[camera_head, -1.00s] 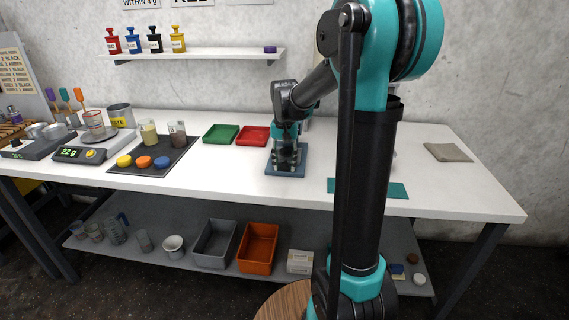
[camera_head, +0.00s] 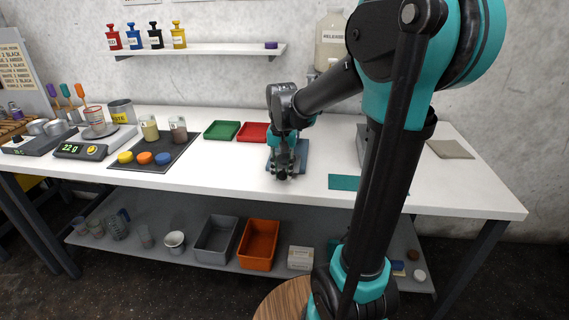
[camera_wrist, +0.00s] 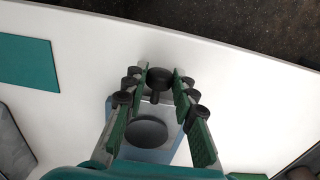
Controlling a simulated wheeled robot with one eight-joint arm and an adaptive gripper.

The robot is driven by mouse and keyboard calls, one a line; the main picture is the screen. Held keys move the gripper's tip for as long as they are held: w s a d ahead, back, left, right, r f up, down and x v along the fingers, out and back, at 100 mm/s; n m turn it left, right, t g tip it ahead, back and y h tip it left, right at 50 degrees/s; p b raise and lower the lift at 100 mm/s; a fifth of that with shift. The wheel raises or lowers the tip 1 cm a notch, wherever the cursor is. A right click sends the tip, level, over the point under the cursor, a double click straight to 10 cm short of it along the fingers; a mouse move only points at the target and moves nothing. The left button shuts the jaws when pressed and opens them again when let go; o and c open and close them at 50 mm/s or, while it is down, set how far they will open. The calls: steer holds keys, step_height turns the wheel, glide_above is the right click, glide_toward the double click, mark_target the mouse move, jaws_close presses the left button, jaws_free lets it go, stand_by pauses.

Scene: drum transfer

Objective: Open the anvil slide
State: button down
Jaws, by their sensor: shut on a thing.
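The anvil slide shows as a pale slide plate on a blue-grey base (camera_head: 302,160), just right of the red tray. In the wrist view, a dark round disc (camera_wrist: 147,132) sits on the plate. A dark round knob (camera_wrist: 158,80) with a short stem stands out at the plate's end, toward the table's front edge. My gripper (camera_head: 283,176) is low over the front side of the base. Its green-padded fingers (camera_wrist: 160,78) are shut on the knob, one on each side. In the head view my gripper hides most of the slide.
A teal mat (camera_head: 343,182) lies to the right and a folded cloth (camera_head: 450,149) farther right. Green (camera_head: 221,130) and red (camera_head: 253,132) trays stand at the left. The white table (camera_head: 225,170) is clear in front, up to its edge.

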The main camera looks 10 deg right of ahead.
steer(key=shift+s+a, duration=0.2)
steer(key=shift+s, duration=0.5)
steer(key=shift+s+a, duration=0.2)
steer(key=shift+s, duration=0.45)
steer(key=c, duration=1.2)
jaws_free()
steer(key=shift+r, duration=0.1)
step_height(320, 180, up, 12)
